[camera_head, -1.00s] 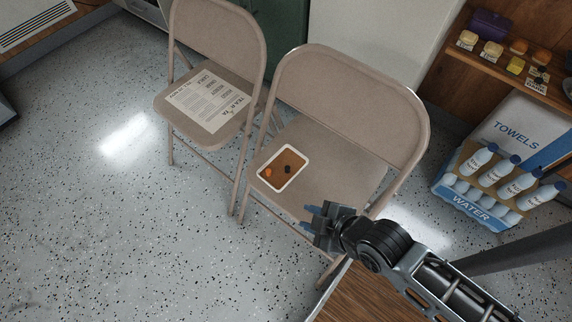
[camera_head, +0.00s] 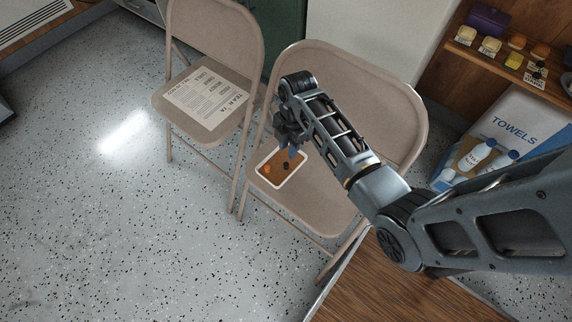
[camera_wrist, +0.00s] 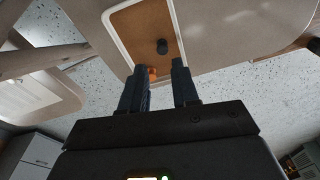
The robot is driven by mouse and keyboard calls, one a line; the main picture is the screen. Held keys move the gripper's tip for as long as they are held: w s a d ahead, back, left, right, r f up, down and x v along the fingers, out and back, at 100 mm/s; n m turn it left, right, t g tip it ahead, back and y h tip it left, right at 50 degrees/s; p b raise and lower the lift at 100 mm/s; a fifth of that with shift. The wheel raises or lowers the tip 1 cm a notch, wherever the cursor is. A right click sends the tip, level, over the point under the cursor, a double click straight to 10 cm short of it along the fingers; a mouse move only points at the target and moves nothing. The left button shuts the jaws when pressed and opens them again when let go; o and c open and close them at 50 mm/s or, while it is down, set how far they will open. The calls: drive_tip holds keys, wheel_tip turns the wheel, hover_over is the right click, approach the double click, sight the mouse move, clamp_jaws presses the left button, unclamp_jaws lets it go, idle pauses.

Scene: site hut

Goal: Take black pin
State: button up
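The black pin (camera_head: 286,165) stands in a small white-rimmed tray with a brown bottom (camera_head: 262,176) on the seat of the nearer folding chair. In the wrist view the black pin (camera_wrist: 162,46) shows just beyond my fingertips, between their lines. An orange pin (camera_head: 267,168) is also in the tray; in the wrist view it (camera_wrist: 152,73) is partly hidden by my left finger. My gripper (camera_head: 291,152) hangs above the tray's far right part. In the wrist view my gripper (camera_wrist: 160,72) is open, with nothing between its fingers.
The chair's backrest (camera_head: 385,95) rises behind my arm. A second folding chair (camera_head: 222,85) with a printed sheet (camera_head: 207,98) stands to the left. A wooden table (camera_head: 400,285) is at the front right. Water bottles and a shelf are at the right.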

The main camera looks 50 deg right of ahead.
sight(286, 164)
drive_tip(key=f, duration=0.2)
drive_tip(key=f+b, duration=0.1)
drive_tip(key=f, duration=0.2)
drive_tip(key=a+f, duration=0.1)
drive_tip(key=f, duration=0.1)
drive_tip(key=shift+f, duration=0.25)
drive_tip(key=shift+a, duration=0.1)
clamp_jaws()
